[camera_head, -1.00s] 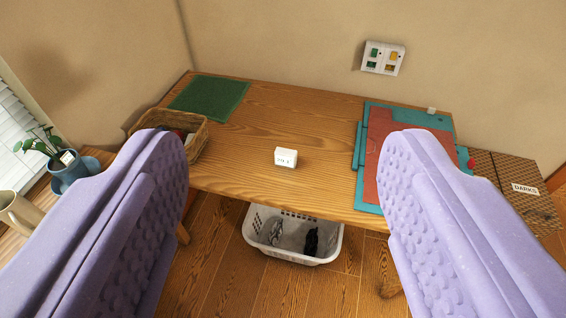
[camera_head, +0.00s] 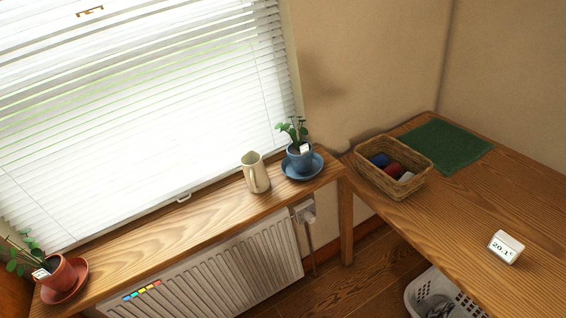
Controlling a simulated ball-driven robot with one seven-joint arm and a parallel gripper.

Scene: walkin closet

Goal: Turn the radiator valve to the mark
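The white ribbed radiator (camera_head: 225,268) hangs under the wooden window shelf. A small white valve (camera_head: 306,212) shows at its upper right end, just below the shelf, with a pipe running down from it. The valve is too small to read a mark or setting. A strip of coloured squares (camera_head: 142,291) sits on the radiator's left part. My gripper is outside the picture now.
The shelf (camera_head: 200,220) bears a cream jug (camera_head: 255,173), a plant in a blue pot (camera_head: 300,160) and one in a terracotta pot (camera_head: 60,272). At right, a table (camera_head: 450,205) holds a basket (camera_head: 405,190), green mat (camera_head: 440,146) and white display (camera_head: 506,247). A laundry basket (camera_head: 425,290) stands below.

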